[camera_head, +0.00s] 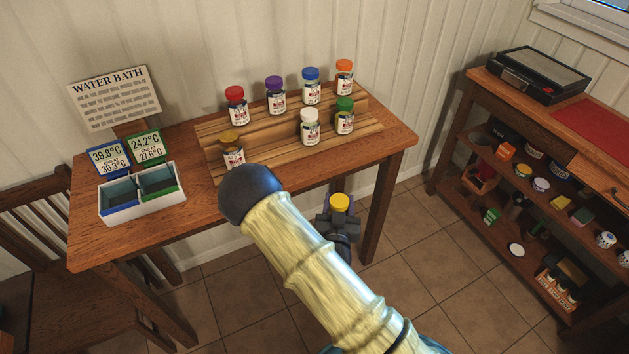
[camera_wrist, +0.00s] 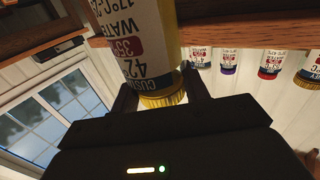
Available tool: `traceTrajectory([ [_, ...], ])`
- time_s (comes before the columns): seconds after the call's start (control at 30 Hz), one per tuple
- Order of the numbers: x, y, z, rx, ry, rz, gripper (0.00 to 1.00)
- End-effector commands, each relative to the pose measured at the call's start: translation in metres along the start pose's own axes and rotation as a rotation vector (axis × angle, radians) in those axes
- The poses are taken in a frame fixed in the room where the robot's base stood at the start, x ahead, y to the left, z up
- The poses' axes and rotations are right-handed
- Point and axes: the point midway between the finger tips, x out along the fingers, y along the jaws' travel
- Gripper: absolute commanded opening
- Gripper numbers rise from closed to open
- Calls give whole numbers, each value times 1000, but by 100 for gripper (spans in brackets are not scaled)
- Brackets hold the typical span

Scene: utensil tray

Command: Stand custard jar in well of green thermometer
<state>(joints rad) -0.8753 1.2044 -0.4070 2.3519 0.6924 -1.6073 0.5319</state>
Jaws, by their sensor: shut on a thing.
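The custard jar, with a bright yellow lid (camera_head: 339,203), is held in my gripper (camera_head: 338,222) in front of the table, apart from it. The wrist view shows the jar upside down in the picture, its label (camera_wrist: 142,40) reading "CUST", with the fingers around its lid end. The green thermometer (camera_head: 148,147) reads 24.2°C above a smaller 27.6°C. Its green-rimmed well (camera_head: 180,184) is the right compartment of a white tray at the table's left. The blue thermometer (camera_head: 109,157) reads 39.8°C and 30.3°C, behind the blue-rimmed left well (camera_head: 119,211). Both wells look empty of jars.
Several jars stand on a wooden board (camera_head: 255,125), including a mustard-lidded one (camera_head: 232,150) nearest the wells. A "WATER BATH" sign (camera_head: 114,98) stands behind the thermometers. A chair (camera_head: 40,270) is at left, a loaded shelf (camera_head: 520,190) at right. My arm hides part of the table front.

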Motion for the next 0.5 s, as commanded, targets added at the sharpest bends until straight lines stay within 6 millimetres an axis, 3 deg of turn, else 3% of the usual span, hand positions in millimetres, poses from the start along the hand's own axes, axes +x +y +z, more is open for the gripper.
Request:
traceTrajectory([
  [0.1, -5, 32, 32, -7, -5, -1, 12],
  [0.5, -29, 114, 121, -5, -2, -27, 12],
])
